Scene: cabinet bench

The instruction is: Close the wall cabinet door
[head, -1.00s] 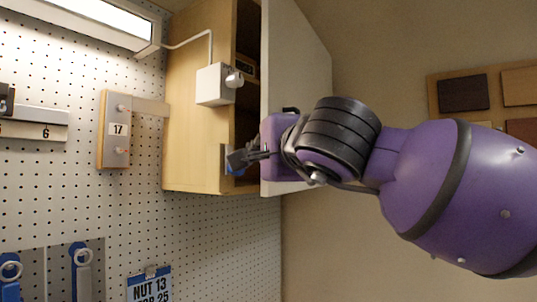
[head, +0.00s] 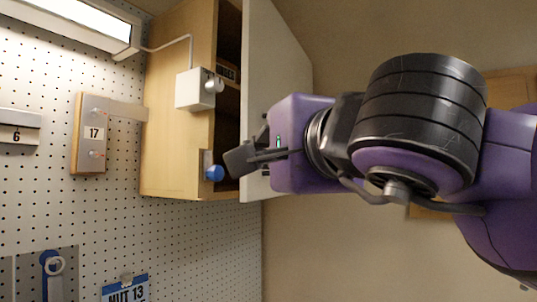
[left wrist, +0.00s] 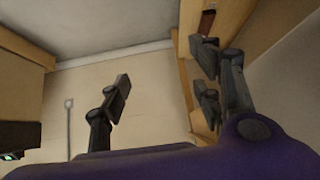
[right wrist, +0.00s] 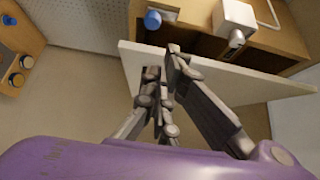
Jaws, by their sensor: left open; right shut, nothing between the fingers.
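The wall cabinet (head: 177,110) is pale wood, and its dark inside shows past its front edge. Its white door (head: 275,75) stands open; it is also a pale slab in the right wrist view (right wrist: 225,78). My right gripper (head: 240,160) is shut and empty at the door's lower part, in front of its near edge. In the right wrist view the fingertips (right wrist: 163,65) overlap the door edge; I cannot tell whether they touch it. My left gripper (left wrist: 163,80) is open and empty, seen only in the left wrist view.
A white box (head: 195,89) with a round knob and a blue knob (head: 214,173) sit on the cabinet front. A lamp (head: 75,22) hangs upper left. A pegboard (head: 60,215) carries tools and labels. Bare wall lies below the door.

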